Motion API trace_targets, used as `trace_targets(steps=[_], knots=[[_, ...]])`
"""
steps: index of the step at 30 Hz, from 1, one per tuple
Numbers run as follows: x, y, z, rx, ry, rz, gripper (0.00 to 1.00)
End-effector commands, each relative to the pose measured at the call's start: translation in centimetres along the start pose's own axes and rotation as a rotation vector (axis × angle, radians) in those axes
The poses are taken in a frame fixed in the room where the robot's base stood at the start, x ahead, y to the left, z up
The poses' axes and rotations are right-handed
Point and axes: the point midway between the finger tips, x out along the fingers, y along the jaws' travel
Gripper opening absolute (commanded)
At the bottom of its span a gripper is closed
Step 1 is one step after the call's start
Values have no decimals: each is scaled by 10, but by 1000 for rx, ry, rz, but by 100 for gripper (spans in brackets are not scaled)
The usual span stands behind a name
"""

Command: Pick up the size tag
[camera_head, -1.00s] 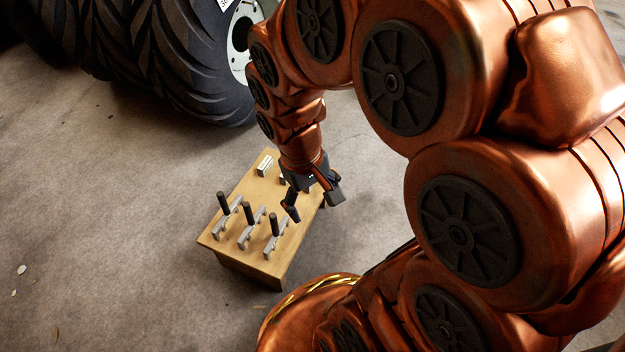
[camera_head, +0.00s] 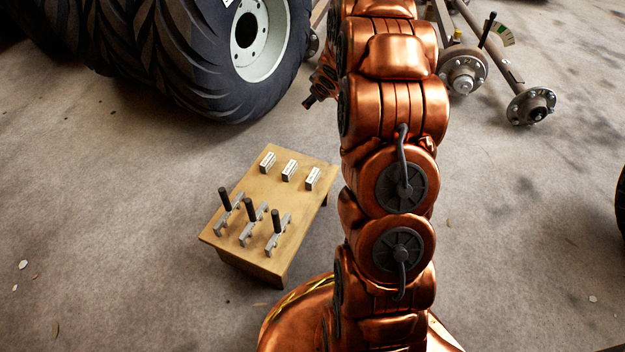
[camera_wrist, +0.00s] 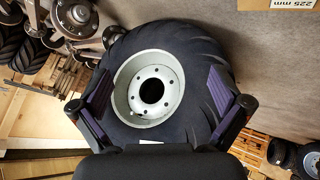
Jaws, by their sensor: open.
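My gripper (camera_wrist: 160,92) is open and empty in the wrist view, with a purple-padded finger on each side. Between and beyond the fingers is a big black tyre with a pale rim (camera_wrist: 150,90). A white tag (camera_wrist: 150,142) shows only as a sliver at the tyre's lower edge, mostly hidden behind my gripper body. In the head view a white tag (camera_head: 228,2) on the tyre is cut by the top edge. Three small blocks with pale labelled faces (camera_head: 289,170) stand on the bench; I cannot read them.
The low wooden bench (camera_head: 240,190) also holds several grey clamps with black handles (camera_head: 250,210). The big tyre (camera_head: 215,75) stands behind it. Axle hubs (camera_head: 462,72) lie at the upper right. A board marked "225 mm" (camera_wrist: 283,5) is at the wrist view's top right.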

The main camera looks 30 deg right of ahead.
Motion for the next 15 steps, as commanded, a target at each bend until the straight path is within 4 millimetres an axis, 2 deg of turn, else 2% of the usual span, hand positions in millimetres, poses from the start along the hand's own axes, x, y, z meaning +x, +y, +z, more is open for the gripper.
trace_targets(steps=[1,6,11,15], knots=[[17,6,3,-7,34,-7,100],[60,14,8,-43,158,-51,100],[93,15,20,-72,276,-109,100],[117,8,39,-87,373,-175,100]])
